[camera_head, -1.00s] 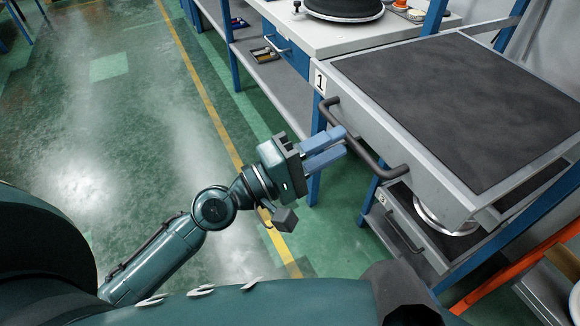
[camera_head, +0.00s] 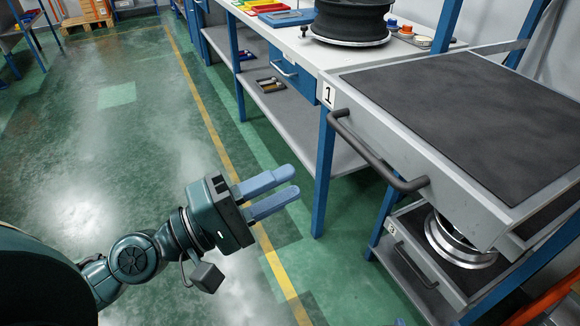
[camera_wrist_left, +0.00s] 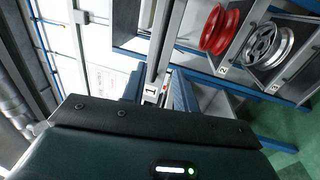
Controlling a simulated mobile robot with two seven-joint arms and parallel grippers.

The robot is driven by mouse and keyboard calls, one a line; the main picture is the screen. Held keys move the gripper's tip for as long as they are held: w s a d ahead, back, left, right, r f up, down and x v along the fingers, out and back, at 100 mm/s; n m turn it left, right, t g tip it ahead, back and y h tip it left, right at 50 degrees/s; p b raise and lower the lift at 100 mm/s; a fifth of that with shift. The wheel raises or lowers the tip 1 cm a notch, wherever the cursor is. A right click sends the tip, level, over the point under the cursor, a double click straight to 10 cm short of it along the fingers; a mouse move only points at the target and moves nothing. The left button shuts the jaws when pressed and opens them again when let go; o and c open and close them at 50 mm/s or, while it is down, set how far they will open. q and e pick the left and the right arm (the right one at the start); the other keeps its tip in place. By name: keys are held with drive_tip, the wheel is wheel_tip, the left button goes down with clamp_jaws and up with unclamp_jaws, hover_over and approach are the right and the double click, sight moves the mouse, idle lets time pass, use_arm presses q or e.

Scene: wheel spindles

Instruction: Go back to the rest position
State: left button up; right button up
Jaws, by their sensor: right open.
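My left gripper (camera_head: 293,181) is in the middle of the head view, over the green floor and left of the shelf rack. Its two blue fingers are apart with nothing between them. The fingers also show in the left wrist view (camera_wrist_left: 157,92). The dark handle (camera_head: 375,155) of the drawer marked 1 is to the right of the fingertips, clear of them. My right gripper is in neither current view.
The drawer marked 1 has a black mat (camera_head: 465,115). Below it is a drawer marked 3 with a silver wheel (camera_head: 455,245). A red wheel (camera_wrist_left: 220,30) shows in the wrist view. A white workbench (camera_head: 300,40) stands behind. The floor (camera_head: 110,150) at left is open.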

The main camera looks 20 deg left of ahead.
use_arm(q)
drive_tip(key=s+a+f+m+y, duration=0.1)
drive_tip(key=s+f+m+y, duration=0.1)
drive_tip(key=f+m+y, duration=0.6)
drive_tip(key=s+f+m+y, duration=0.2)
drive_tip(key=s+f+m, duration=0.1)
drive_tip(key=f, duration=1)
drive_tip(key=r+g+p, duration=0.1)
drive_tip(key=p, duration=0.4)
drive_tip(key=r+g+p, duration=0.1)
drive_tip(key=r+p, duration=0.1)
drive_tip(key=p, duration=0.3)
drive_tip(key=r+m+g+p, duration=0.1)
drive_tip(key=r+p, duration=0.1)
drive_tip(key=p, duration=0.3)
drive_tip(key=shift+w+a+g+y+p, duration=0.15)
drive_tip(key=shift+w+g+y+p, duration=0.15)
drive_tip(key=shift+w+y+p, duration=0.1)
use_arm(e)
wheel_tip(320, 180, up, 4)
drive_tip(key=g, duration=0.1)
drive_tip(key=g+h, duration=0.1)
drive_tip(key=g, duration=0.1)
drive_tip(key=shift+w+r+n, duration=0.15)
drive_tip(key=shift+n, duration=0.25)
use_arm(q)
drive_tip(key=shift+f, duration=0.25)
use_arm(e)
drive_tip(key=shift+f, duration=0.25)
drive_tip(key=shift+c, duration=0.2)
